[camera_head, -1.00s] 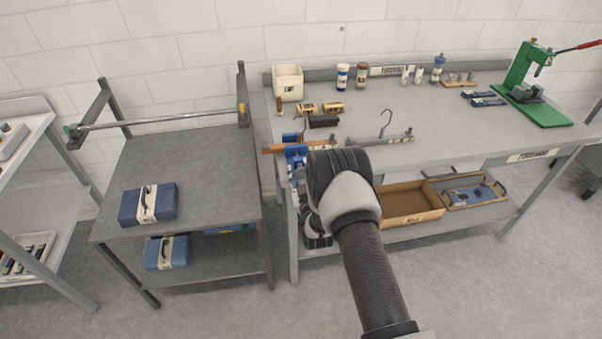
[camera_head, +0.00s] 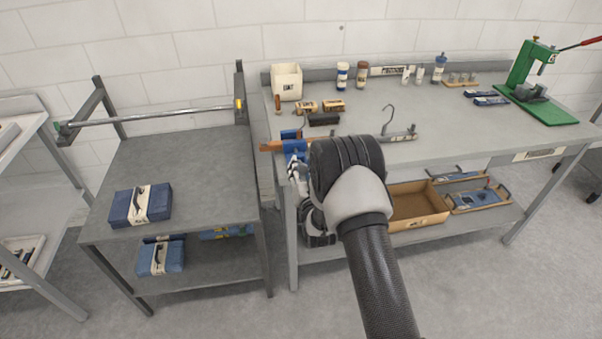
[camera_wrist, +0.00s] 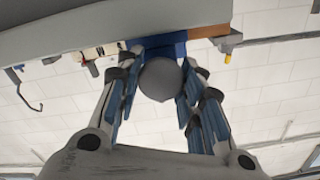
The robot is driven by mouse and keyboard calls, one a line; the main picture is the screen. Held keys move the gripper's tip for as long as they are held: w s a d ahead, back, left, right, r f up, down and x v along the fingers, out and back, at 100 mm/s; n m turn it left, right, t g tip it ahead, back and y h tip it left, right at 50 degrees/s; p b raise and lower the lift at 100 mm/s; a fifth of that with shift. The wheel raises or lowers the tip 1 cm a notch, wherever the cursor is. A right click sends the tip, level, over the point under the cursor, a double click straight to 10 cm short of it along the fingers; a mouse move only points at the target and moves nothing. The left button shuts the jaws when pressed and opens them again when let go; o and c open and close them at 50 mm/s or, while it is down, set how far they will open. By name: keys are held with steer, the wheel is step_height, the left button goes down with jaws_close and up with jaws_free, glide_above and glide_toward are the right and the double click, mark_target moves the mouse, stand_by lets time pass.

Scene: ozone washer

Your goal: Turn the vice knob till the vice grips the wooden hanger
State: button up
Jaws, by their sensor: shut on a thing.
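The blue vice (camera_head: 292,146) sits at the left front corner of the workbench, partly hidden behind my arm. It also shows in the wrist view (camera_wrist: 166,44). The wooden hanger (camera_head: 271,146) lies across the vice. The round grey vice knob (camera_wrist: 160,80) is between my fingers. My gripper (camera_wrist: 161,66) is shut on it from both sides. Whether the jaws touch the hanger cannot be seen.
The workbench (camera_head: 440,110) holds a white bin (camera_head: 287,82), bottles and a green press (camera_head: 535,75) farther back. A lower shelf carries an open brown box (camera_head: 418,204). A grey side table (camera_head: 190,165) with a blue case (camera_head: 141,206) stands to the left.

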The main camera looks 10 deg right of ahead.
steer(key=shift+m+b, duration=0.45)
steer(key=shift+m, duration=0.45)
steer(key=o, duration=0.8)
steer(key=s, duration=1.2)
steer(key=shift+o, duration=0.3)
